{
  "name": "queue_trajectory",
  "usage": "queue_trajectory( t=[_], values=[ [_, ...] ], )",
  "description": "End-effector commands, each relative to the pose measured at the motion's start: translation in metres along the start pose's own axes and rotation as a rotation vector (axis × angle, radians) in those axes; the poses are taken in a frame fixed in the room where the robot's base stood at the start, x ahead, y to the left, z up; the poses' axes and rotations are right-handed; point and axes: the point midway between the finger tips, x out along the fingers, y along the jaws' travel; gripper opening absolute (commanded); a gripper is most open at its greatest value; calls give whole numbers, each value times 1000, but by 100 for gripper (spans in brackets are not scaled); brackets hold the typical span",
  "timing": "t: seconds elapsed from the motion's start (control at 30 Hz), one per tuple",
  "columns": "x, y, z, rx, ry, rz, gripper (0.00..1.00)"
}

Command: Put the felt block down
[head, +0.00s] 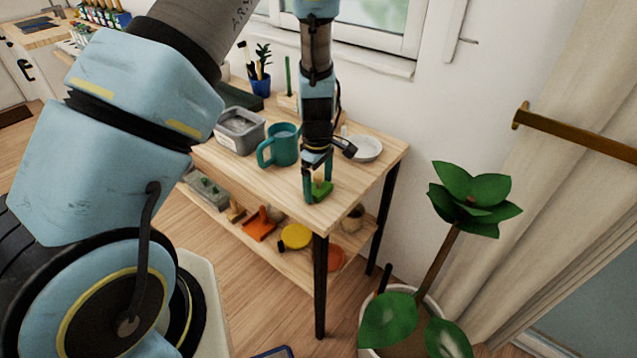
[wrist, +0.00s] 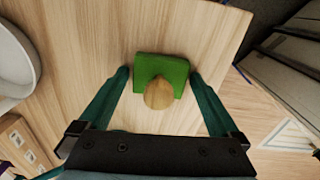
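The felt block (head: 321,190) is green and sits at the near right end of the wooden tabletop. In the wrist view the felt block (wrist: 172,68) shows a round wooden knob on its near side. My gripper (head: 318,190) points down over it. In the wrist view the teal fingers of my gripper (wrist: 160,76) stand on either side of the block, with a thin gap showing at each side, so it looks open around the block. The block appears to rest on the tabletop; its underside is hidden.
On the table (head: 290,190) stand a teal mug (head: 282,146), a grey tub (head: 239,131) and a white dish (head: 364,149). The lower shelf holds an orange piece (head: 262,224) and a yellow disc (head: 296,236). A potted plant (head: 440,245) stands right of the table.

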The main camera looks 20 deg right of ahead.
Motion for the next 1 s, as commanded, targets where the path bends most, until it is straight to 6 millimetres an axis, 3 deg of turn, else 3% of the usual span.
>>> queue_trajectory(
  t=[0.37, 0.8, 1.0],
  values=[
    [-8, 1, 0, 1, 1, 3, 100],
    [-90, 1, 1, 2, 0, 5, 100],
    [-116, 0, 0, 1, 0, 2, 100]
  ],
)
